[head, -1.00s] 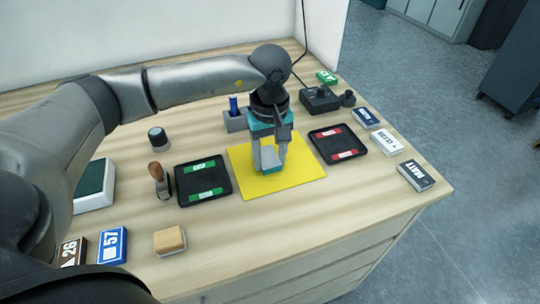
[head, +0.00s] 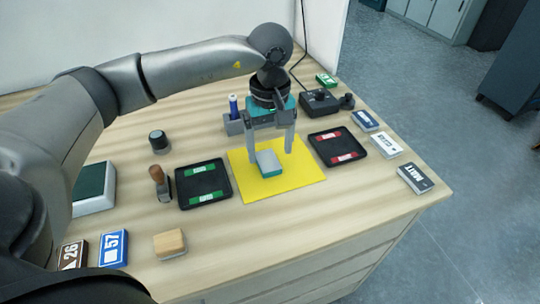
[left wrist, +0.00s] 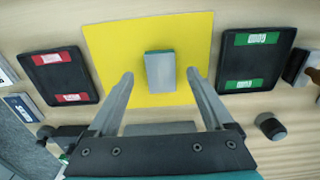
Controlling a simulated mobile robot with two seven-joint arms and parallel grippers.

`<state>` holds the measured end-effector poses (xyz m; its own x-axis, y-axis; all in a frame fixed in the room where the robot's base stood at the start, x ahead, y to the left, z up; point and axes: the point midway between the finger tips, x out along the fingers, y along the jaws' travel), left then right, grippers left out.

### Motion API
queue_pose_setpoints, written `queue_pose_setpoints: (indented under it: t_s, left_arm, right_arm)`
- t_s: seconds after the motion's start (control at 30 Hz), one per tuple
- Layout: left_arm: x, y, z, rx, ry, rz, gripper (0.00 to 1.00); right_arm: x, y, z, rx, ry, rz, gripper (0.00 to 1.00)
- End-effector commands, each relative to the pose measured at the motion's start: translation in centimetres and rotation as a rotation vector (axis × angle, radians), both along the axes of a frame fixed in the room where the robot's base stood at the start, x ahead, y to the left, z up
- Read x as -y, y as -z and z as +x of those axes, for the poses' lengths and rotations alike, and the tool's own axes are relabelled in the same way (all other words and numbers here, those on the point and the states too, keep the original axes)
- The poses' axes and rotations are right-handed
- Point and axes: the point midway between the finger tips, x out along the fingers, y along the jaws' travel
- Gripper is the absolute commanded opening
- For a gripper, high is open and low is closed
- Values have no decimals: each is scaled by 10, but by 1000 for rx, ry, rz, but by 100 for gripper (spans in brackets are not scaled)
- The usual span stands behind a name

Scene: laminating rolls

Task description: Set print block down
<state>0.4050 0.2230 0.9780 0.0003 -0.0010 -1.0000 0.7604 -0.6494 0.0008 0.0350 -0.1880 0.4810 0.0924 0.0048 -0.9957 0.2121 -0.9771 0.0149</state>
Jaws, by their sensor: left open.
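The print block (head: 268,162), light grey on top with a teal edge, lies on the yellow mat (head: 303,172) near its middle. It also shows in the left wrist view (left wrist: 160,72), on the yellow mat (left wrist: 110,45). My left gripper (head: 270,155) is open, pointing down over the mat. Its two fingers stand apart on either side of the block; in the left wrist view the fingers (left wrist: 163,75) do not touch it. My right gripper is not in view.
A black tray with green labels (head: 180,187) lies left of the mat, and one with red labels (head: 317,147) right of it. A wooden-topped block (head: 169,242), a wooden-handled tool (head: 157,176) and several labelled blocks lie around. The front right tabletop is clear.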

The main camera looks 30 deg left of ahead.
Motion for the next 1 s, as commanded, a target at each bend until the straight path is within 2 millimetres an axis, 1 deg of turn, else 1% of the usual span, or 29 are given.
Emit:
queue_pose_setpoints:
  t_s: [0.03,0.2,0.3,0.4,0.57,1.0]
  left_arm:
    - [0,-15,1,6,1,0,85]
    - [0,-50,1,4,0,0,85]
    - [0,-66,1,3,1,0,85]
    - [0,-75,0,1,0,2,85]
    - [0,-81,0,0,0,0,85]
    - [0,-81,0,0,0,0,85]
  right_arm:
    - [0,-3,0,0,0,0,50]
    - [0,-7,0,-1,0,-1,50]
    - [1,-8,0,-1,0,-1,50]
    - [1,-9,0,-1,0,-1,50]
    - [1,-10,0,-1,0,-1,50]
    - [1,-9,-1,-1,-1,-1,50]
